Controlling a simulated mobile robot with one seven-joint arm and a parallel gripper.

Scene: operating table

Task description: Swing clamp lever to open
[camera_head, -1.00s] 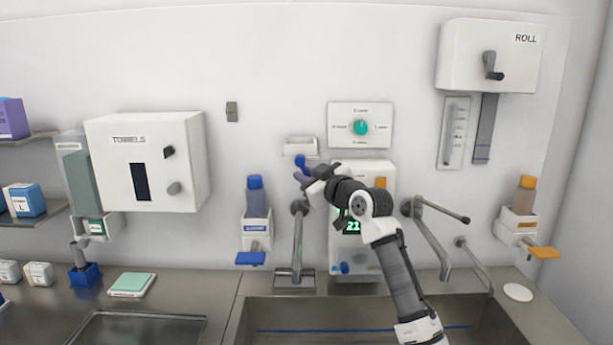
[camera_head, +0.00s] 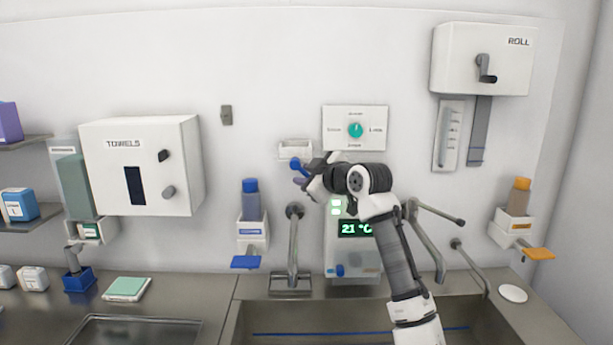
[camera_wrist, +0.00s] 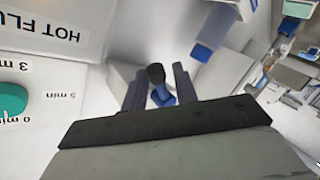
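My gripper (camera_head: 306,172) is raised in front of the wall, just left of the panel with the green dial. In the wrist view its two fingers (camera_wrist: 160,88) stand apart, so it is open. A dark rounded knob (camera_wrist: 155,73) and a small blue part (camera_wrist: 163,97) show between or just beyond the fingers; whether they touch is unclear. In the head view a blue knob (camera_head: 295,163) shows at the fingertips, below a small white wall box (camera_head: 294,150). Nothing is labelled as the clamp lever, so I cannot tell for certain which part it is.
The dial panel (camera_head: 355,128) is close to the gripper's right. A unit with a green display (camera_head: 353,229) is partly behind my arm. A towel box (camera_head: 142,165), blue-capped bottle (camera_head: 251,200) and taps (camera_head: 430,240) surround the sink (camera_head: 262,322). Wall above is clear.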

